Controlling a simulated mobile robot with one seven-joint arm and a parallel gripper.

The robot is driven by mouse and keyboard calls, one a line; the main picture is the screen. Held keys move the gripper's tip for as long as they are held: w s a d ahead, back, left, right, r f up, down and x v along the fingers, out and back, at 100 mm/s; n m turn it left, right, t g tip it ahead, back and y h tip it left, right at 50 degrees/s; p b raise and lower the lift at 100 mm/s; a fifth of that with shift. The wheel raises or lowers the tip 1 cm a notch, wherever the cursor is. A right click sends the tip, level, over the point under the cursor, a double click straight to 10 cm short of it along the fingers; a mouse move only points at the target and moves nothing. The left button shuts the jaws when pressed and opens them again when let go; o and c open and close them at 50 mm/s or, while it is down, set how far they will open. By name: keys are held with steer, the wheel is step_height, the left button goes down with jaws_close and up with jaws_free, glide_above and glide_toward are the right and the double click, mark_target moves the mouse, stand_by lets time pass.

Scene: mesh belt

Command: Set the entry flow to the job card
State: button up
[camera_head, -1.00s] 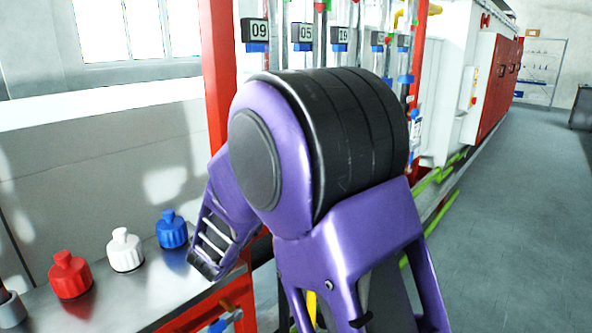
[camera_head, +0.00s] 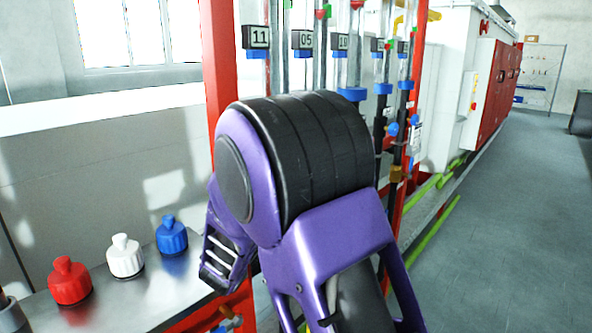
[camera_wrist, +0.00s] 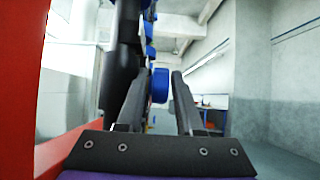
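In the head view a row of upright clear tubes carries small black number displays. The first display (camera_head: 257,37) reads 11, the second display (camera_head: 303,39) reads 05, and the third display (camera_head: 341,42) seems to read 10; those farther along are too small to read. A small white card (camera_head: 415,138) hangs by the tubes, its text unreadable. In the wrist view my gripper (camera_wrist: 161,75) is open, its fingers apart on either side of a round blue knob (camera_wrist: 159,85). I cannot tell whether they touch it.
A red upright post (camera_head: 219,60) stands close beside my arm. A metal bench (camera_head: 140,300) holds a red bottle (camera_head: 70,281), a white bottle (camera_head: 125,256) and a blue bottle (camera_head: 171,236). The grey floor at right (camera_head: 500,230) is clear.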

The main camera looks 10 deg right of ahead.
steer(key=s+a+f, duration=0.1)
steer(key=s+a, duration=0.7)
steer(key=a, duration=0.3)
steer(key=shift+s+a+f, duration=0.3)
steer(key=shift+a+f, duration=0.05)
steer(key=shift+f, duration=0.05)
steer(key=shift+d, duration=0.1)
